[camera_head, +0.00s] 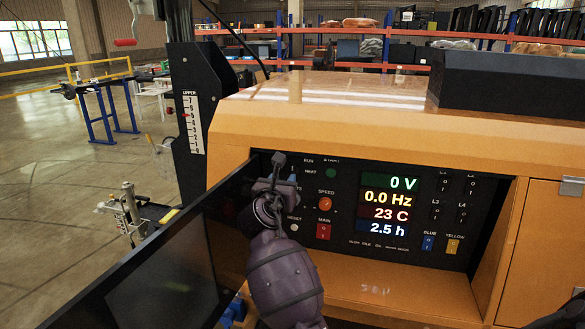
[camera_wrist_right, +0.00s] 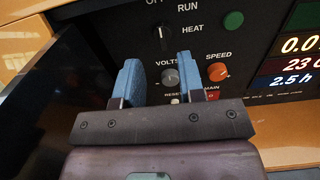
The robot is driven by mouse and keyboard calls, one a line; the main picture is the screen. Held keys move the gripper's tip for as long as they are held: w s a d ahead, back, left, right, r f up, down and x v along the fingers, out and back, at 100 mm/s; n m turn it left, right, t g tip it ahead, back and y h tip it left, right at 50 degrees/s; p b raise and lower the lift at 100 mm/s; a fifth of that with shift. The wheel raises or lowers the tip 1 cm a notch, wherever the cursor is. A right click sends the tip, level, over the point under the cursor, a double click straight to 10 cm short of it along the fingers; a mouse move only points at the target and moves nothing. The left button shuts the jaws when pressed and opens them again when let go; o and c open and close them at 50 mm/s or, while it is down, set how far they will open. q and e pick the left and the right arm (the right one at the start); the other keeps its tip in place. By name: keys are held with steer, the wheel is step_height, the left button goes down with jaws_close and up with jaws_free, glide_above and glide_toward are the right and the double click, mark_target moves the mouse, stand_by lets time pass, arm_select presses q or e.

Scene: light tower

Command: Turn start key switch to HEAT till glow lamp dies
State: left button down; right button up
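My right gripper (camera_head: 277,172) reaches up in front of the black control panel (camera_head: 345,235). In the right wrist view its two blue-grey fingers (camera_wrist_right: 157,75) are spread with a gap between them. The VOLTS knob (camera_wrist_right: 170,77) shows in that gap, behind the fingers. Above the fingertips, a dark start key switch (camera_wrist_right: 165,38) sits by the OFF, RUN and HEAT labels; its exact setting is unclear. In the head view my gripper covers it. A round green lamp (camera_wrist_right: 233,20) is right of HEAT and also shows in the head view (camera_head: 331,173); it looks dull green. My left gripper is not seen.
The orange SPEED knob (camera_wrist_right: 217,72) is close right of the fingers. A lit display (camera_head: 389,205) reads 0 V, 0.0 Hz, 23 C, 2.5 h. A dark flat panel (camera_head: 150,285) stands at lower left. An orange ledge (camera_head: 390,295) runs below the controls.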

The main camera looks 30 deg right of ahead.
mark_target(292, 167)
steer(key=b+x, duration=0.1)
steer(key=x, duration=0.7)
steer(key=shift+w+d, duration=0.25)
